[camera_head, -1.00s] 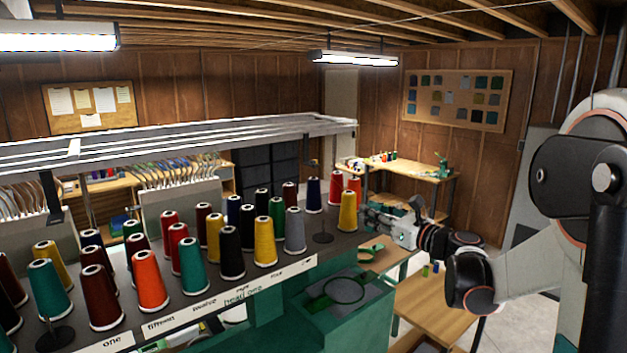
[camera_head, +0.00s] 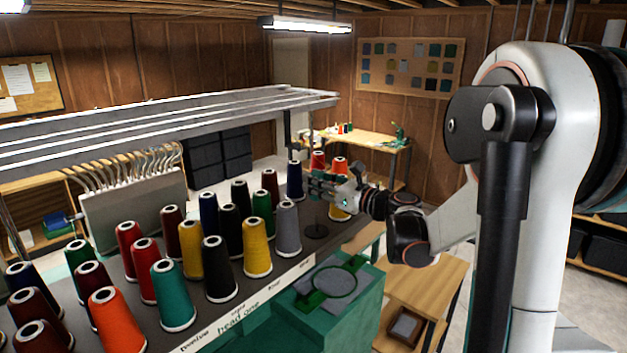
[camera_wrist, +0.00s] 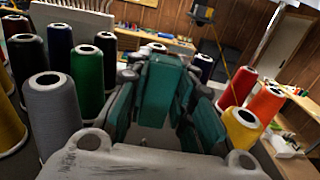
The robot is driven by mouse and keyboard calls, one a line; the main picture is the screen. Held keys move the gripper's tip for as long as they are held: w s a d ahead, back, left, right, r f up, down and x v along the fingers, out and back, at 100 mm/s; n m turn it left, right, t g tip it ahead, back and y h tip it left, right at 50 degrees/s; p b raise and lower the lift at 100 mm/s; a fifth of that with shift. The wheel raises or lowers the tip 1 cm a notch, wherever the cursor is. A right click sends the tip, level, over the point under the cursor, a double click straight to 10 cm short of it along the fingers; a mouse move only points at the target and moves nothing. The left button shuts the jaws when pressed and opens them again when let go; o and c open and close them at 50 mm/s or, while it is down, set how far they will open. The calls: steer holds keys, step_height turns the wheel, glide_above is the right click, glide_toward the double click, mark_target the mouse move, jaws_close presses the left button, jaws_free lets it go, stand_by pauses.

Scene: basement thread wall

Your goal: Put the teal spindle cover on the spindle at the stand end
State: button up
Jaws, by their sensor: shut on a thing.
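My gripper (camera_head: 322,188) is above the right end of the thread stand (camera_head: 290,262), its teal fingers pointing left. In the wrist view my gripper (camera_wrist: 163,112) is shut on a teal piece, which I take to be the spindle cover (camera_wrist: 165,88). It is close in colour to the fingers, so its full outline is hard to tell. I cannot make out this spindle in the wrist view.
Several thread cones crowd the stand, among them a teal cone (camera_head: 172,297) and a green cone (camera_wrist: 86,82). A yellow cone (camera_wrist: 242,130) is close to the gripper's right side. A metal rail (camera_head: 170,132) runs above. A wooden table (camera_head: 425,290) stands at lower right.

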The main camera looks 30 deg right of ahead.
mark_target(317, 212)
step_height(317, 212, down, 7)
steer(key=b, duration=0.3)
steer(key=shift+f+b, duration=0.15)
steer(key=shift+b, duration=0.25)
steer(key=shift+f+b, duration=0.85)
steer(key=shift+s+f+b, duration=0.1)
steer(key=shift+f+b, duration=0.2)
steer(key=shift+b, duration=0.2)
steer(key=o, duration=0.8)
steer(key=shift+o, duration=0.2)
